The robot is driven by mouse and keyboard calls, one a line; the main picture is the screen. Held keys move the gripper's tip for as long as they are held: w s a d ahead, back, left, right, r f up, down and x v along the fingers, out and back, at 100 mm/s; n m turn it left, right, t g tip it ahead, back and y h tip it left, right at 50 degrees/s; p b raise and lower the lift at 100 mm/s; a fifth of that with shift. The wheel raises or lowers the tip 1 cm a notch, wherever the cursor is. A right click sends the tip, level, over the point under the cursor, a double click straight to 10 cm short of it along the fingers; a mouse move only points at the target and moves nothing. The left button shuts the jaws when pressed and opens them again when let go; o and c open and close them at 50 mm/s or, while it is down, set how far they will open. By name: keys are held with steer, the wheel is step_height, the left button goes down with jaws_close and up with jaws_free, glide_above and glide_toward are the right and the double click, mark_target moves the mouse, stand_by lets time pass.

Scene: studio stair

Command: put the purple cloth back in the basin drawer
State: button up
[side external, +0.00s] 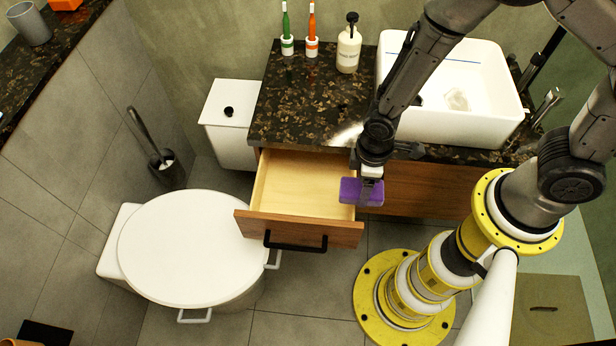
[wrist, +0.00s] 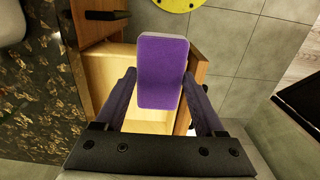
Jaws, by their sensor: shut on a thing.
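The purple cloth (side external: 350,190) looks like a flat purple block with a pale side. My gripper (side external: 371,178) is shut on it and holds it in the air by the right side of the open basin drawer (side external: 296,180). In the wrist view the cloth (wrist: 162,72) sits between the two fingers of my gripper (wrist: 160,95), with part of the drawer (wrist: 100,70) behind it. The drawer is pulled out, and its visible inside is bare pale wood. Its front panel carries a black handle (side external: 295,247).
A white basin (side external: 450,125) stands on the dark speckled counter (side external: 310,105). A soap bottle (side external: 348,50) and two toothbrushes in holders (side external: 287,45) stand at the counter's back. A white round-lidded pot (side external: 190,245) is close to the drawer's front left. A white bin (side external: 228,120) stands left of the cabinet.

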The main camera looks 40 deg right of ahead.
steer(key=shift+w+f, duration=0.1)
steer(key=shift+f, duration=0.4)
steer(key=w+a+f, duration=0.5)
steer(key=w, duration=0.3)
glide_above(305, 203)
step_height(305, 203, down, 5)
steer(key=shift+s+d+r, duration=0.1)
steer(key=shift+s+r, duration=0.05)
steer(key=shift+r, duration=0.05)
steer(key=shift+f, duration=1.7)
steer(key=shift+f, duration=0.1)
steer(key=o, duration=1.5)
